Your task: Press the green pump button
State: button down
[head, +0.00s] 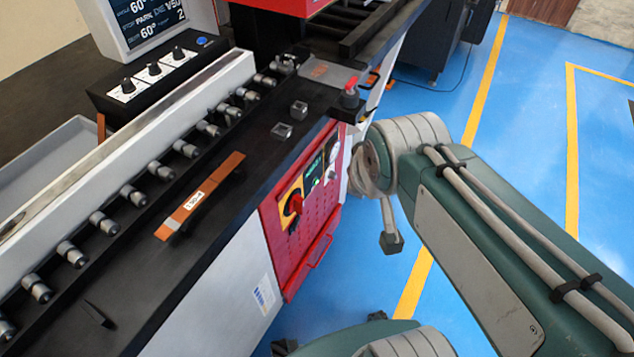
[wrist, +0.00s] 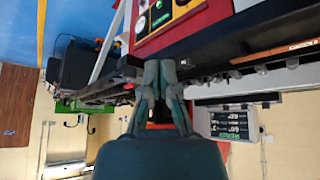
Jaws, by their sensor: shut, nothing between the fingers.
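A red control panel (head: 305,215) is on the side of the machine. It carries a red rotary switch (head: 293,205) on a yellow plate, a dark plate with green markings (head: 314,170) and a pale round gauge (head: 333,155). The green pump button is too small to tell apart from the green markings. In the wrist view the scene is upside down, and part of the panel (wrist: 210,18) shows at the top. My gripper (wrist: 160,68) is shut and empty, apart from the panel in the picture. I cannot make out its fingers in the head view.
The dark machine bed (head: 150,235) holds a row of rollers and a copper-coloured bar (head: 200,197). A red knob (head: 350,90) stands at the bed's corner. A screen (head: 147,22) is at the back left. Blue floor (head: 530,110) beside the machine is clear.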

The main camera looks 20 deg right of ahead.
aim_at(316, 181)
jog(key=w+d+f+n+t, duration=0.2)
jog(key=w+d+f, duration=0.2)
jog(key=w+f, duration=0.55)
jog(key=w+d+f+n+t, duration=0.15)
jog(key=w+d+f, duration=0.35)
jog(key=w, duration=0.8)
notch_tip(316, 181, down, 24)
jog(key=d+n+t+y, duration=0.1)
jog(key=n+t, duration=0.1)
jog(key=t, duration=0.3)
jog(key=shift+d, duration=0.25)
jog(key=w+a, duration=0.6)
jog(key=shift+w+a, duration=0.15)
jog(key=shift+w+a+r, duration=0.1)
jog(key=shift+w+a, duration=0.2)
